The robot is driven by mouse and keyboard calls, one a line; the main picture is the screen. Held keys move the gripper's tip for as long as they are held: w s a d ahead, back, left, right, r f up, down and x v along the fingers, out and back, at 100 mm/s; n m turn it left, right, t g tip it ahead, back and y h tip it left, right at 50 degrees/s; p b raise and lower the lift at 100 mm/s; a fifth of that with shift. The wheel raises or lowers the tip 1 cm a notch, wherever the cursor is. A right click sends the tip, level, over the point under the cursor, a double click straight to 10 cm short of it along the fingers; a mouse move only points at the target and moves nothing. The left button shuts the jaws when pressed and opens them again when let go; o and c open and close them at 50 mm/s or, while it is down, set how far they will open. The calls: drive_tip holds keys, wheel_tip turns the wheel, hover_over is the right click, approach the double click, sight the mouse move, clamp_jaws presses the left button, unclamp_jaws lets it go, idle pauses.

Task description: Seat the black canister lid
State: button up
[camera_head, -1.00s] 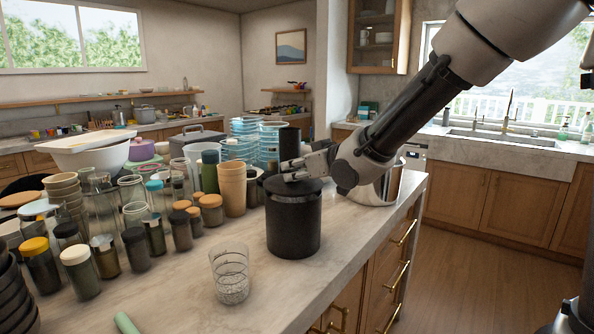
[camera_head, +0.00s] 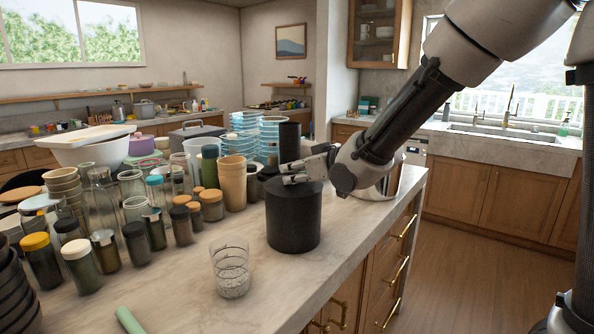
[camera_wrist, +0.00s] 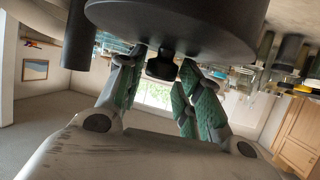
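The black canister (camera_head: 293,228) stands upright on the stone island top. The black lid (camera_head: 294,187) lies level on it, its side running flush into the canister wall with no gap visible. My gripper (camera_head: 290,173) is at the lid's top, reaching in from the right. In the wrist view, the lid's underside-down picture shows a broad black disc (camera_wrist: 180,22) with a small black knob (camera_wrist: 160,66). The knob is between my two green-padded fingertips, which look spread with a narrow gap beside it. Firm contact with the knob is not visible.
A clear glass (camera_head: 231,270) stands in front left of the canister. Jars, bottles and tan cups (camera_head: 232,180) crowd the left. A dark cylinder (camera_head: 289,142) stands behind, and a metal pot (camera_head: 382,186) is right behind my gripper.

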drive_tip(key=shift+o, duration=1)
drive_tip(key=v, duration=0.7)
drive_tip(key=shift+s, duration=0.2)
drive_tip(key=shift+d+r, duration=0.1)
drive_tip(key=shift+d, duration=0.05)
